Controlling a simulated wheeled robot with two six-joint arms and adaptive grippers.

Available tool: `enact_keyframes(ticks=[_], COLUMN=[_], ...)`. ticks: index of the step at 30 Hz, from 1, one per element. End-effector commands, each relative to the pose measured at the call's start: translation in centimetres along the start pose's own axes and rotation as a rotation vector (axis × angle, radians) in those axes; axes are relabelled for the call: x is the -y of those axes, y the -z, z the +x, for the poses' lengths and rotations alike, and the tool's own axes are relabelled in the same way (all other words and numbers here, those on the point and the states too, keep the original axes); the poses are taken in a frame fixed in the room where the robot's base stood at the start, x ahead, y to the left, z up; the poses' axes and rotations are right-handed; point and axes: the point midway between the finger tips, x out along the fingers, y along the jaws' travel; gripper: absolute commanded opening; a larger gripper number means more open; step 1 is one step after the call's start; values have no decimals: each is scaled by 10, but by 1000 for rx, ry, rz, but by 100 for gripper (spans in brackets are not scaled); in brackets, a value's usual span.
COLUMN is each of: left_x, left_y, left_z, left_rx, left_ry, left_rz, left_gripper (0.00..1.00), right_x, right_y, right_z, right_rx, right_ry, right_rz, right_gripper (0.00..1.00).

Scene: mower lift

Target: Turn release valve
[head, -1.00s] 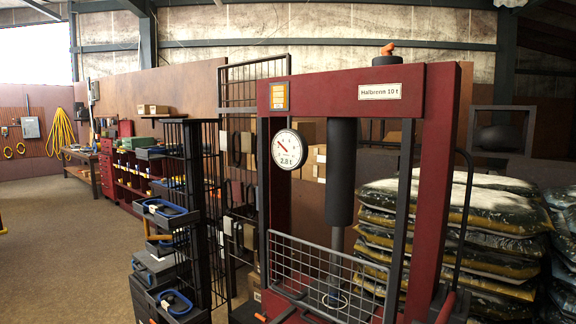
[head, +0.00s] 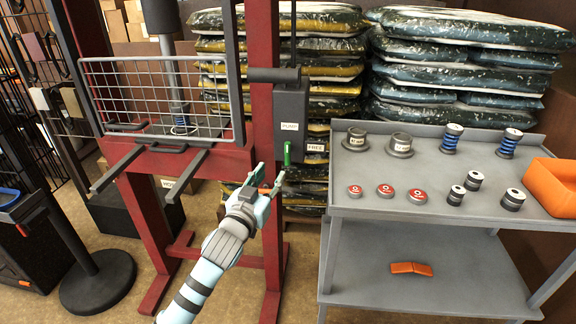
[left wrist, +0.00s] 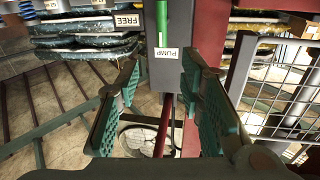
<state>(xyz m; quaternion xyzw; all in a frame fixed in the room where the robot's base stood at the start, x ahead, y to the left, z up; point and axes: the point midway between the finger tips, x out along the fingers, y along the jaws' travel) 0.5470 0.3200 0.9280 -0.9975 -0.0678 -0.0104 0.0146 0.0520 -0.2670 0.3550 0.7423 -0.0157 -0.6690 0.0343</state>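The release valve is a short green lever (head: 287,153) hanging upright on a dark grey box (head: 290,110) on the press's red right post. A PUMP label (head: 289,127) sits just above the lever, and a FREE label (head: 315,148) is to its right. My left gripper (head: 264,180) is open, below and slightly left of the lever, apart from it. In the left wrist view, the picture is upside down; the green lever (left wrist: 162,22) shows ahead, beyond the spread fingers (left wrist: 160,75), with nothing gripped. My right gripper is not in view.
A grey cart (head: 365,201) at right carries weights, red discs and an orange bin (head: 551,186). The press's mesh guard (head: 155,100) and two forward bars stand left of my gripper. Stacked bags (head: 465,55) are behind. Floor between press and cart is partly clear.

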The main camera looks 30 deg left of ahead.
Motion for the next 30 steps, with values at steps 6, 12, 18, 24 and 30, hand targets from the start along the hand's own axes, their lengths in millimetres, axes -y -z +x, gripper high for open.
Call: enact_keyframes(ticks=[6,12,18,24,30], left_x=[1,1,1,2,1], left_y=[-6,-9,-10,-8,-8], left_z=[35,95,134,145,144], left_rx=[18,19,19,20,20], left_ry=[6,5,6,5,5], left_rz=[-31,-30,-28,-27,-27], left_gripper=[35,35,35,35,31], right_x=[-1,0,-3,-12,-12], right_y=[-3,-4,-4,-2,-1], right_z=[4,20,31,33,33], right_rx=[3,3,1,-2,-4], right_ry=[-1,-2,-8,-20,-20], right_rz=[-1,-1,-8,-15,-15], right_gripper=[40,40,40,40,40])
